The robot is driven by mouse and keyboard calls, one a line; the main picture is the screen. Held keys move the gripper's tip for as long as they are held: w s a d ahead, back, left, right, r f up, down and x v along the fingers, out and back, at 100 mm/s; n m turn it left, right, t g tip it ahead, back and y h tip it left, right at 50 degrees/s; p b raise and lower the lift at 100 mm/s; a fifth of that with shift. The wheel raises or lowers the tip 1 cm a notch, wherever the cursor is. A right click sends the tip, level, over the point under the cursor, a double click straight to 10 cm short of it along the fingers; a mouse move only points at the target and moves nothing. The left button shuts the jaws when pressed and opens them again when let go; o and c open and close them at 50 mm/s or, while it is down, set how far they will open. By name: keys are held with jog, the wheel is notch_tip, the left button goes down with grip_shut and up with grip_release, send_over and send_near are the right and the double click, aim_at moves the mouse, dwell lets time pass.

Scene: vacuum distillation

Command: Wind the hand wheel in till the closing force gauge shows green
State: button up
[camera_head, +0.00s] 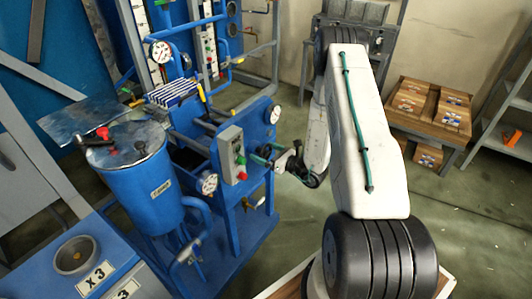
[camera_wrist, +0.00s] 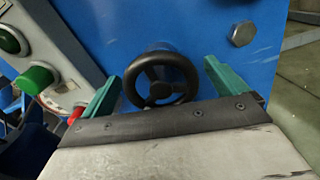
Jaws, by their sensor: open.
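The black three-spoked hand wheel (camera_wrist: 183,80) stands out from a blue panel in the wrist view. My gripper (camera_wrist: 162,72) is open, with one teal finger left of the wheel and the other right of it. The wheel lies between the fingers, with a visible gap on the right; I cannot tell whether the left finger touches it. In the head view my gripper (camera_head: 267,156) is at the blue panel's face and largely covers the wheel. A round white gauge (camera_head: 274,113) sits on that panel above my gripper. Its reading and any green zone are too small to read.
A grey control box (camera_head: 232,153) with green and red buttons is just left of the wheel. A second gauge (camera_head: 208,183) is below left. A blue cylindrical vessel (camera_head: 140,185) stands left. A wooden pallet with boxes (camera_head: 430,110) is at right. Green floor between is clear.

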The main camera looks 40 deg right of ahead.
jog(key=c, duration=1)
jog(key=shift+m, duration=0.8)
jog(key=o, duration=1)
jog(key=shift+s+d, duration=0.1)
jog(key=v, duration=0.7)
jog(key=shift+s, duration=0.3)
